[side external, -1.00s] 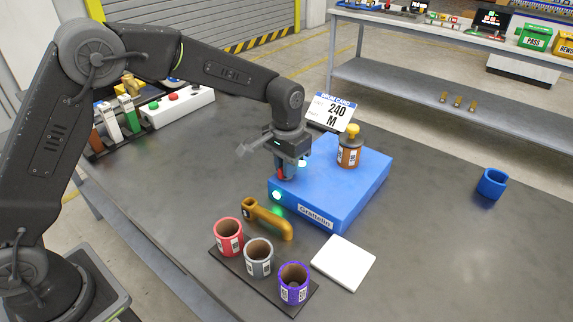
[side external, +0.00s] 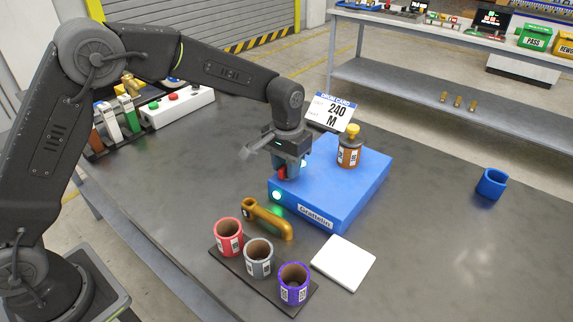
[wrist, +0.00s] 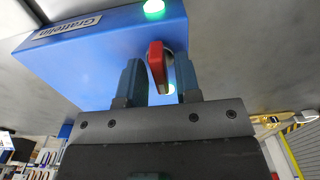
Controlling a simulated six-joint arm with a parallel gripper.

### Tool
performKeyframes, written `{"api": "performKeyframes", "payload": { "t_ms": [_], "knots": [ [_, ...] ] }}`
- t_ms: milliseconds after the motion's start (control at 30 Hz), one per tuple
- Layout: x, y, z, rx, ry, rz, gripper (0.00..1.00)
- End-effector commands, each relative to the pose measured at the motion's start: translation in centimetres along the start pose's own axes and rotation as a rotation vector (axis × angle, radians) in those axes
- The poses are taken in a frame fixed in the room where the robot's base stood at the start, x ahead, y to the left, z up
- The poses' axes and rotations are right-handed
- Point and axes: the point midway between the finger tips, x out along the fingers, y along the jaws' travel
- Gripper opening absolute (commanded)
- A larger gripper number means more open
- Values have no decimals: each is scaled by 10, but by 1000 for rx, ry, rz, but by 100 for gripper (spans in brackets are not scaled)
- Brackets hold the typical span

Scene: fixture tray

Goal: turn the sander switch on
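The sander is a blue box (side external: 345,195) labelled "Grattelin" on the dark table; its label side also shows in the wrist view (wrist: 85,45). Its red switch lever (wrist: 156,65) stands out from the side facing my gripper. A green-white lamp (side external: 276,195) glows near the box's corner, and it also shows in the wrist view (wrist: 154,8). My gripper (side external: 285,170) is at the box's left side. In the wrist view its two fingers (wrist: 160,82) stand apart, one on each side of the red lever. Contact with the lever is hard to tell.
A golden pipe (side external: 268,219), red, grey and purple cups on a dark tray (side external: 222,259) and a white pad (side external: 343,263) lie in front. The right table is mostly clear.

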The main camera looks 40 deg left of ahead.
Motion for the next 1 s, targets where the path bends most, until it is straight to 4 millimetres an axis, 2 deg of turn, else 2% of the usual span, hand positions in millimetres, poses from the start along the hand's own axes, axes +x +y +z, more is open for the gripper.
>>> {"api": "performKeyframes", "payload": {
  "t_ms": [67, 300, 467, 800, 1000],
  "knots": [
    [0, 0, 0, 1, -1, 0, 38],
    [0, 0, 0, 2, -1, -1, 38],
    [-13, 0, 0, 2, 1, 0, 38],
    [-86, 0, 0, 2, 4, 0, 38],
    [-121, 0, 0, 2, 2, 0, 38]
  ]
}}
